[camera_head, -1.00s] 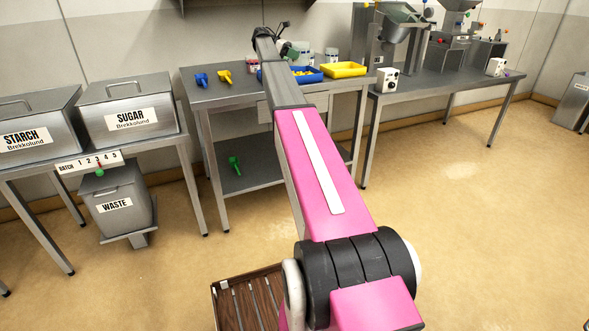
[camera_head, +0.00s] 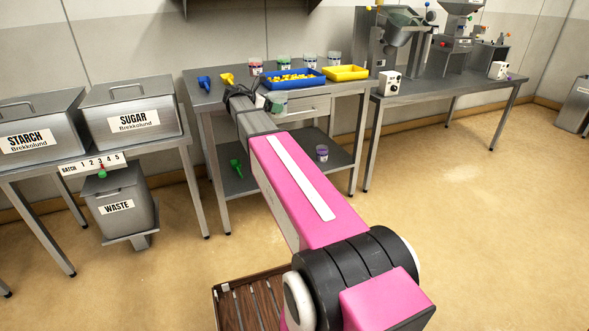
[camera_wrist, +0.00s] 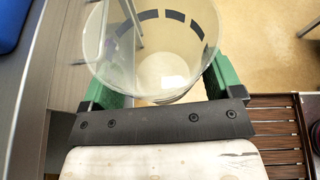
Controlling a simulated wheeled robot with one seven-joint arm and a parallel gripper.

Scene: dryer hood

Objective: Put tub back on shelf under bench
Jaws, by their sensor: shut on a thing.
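My gripper (camera_head: 264,101) is shut on a clear, empty-looking tub (camera_wrist: 160,75) with a band of dark dashes. In the wrist view its green fingers clasp the tub from both sides, and I look down into its open mouth. In the head view the tub (camera_head: 280,103) is partly hidden by the gripper, at the front edge of the steel bench (camera_head: 217,101). The shelf under the bench (camera_head: 262,178) holds a green scoop (camera_head: 236,168) at the left and a small tub with a purple band (camera_head: 322,153) at the right. My arm hides part of the shelf.
On the bench top are a blue scoop (camera_head: 204,83), a yellow scoop (camera_head: 227,79), a blue tray (camera_head: 318,84), a yellow tray (camera_head: 346,73) and several tubs behind. A drawer (camera_head: 317,104) hangs under the top.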

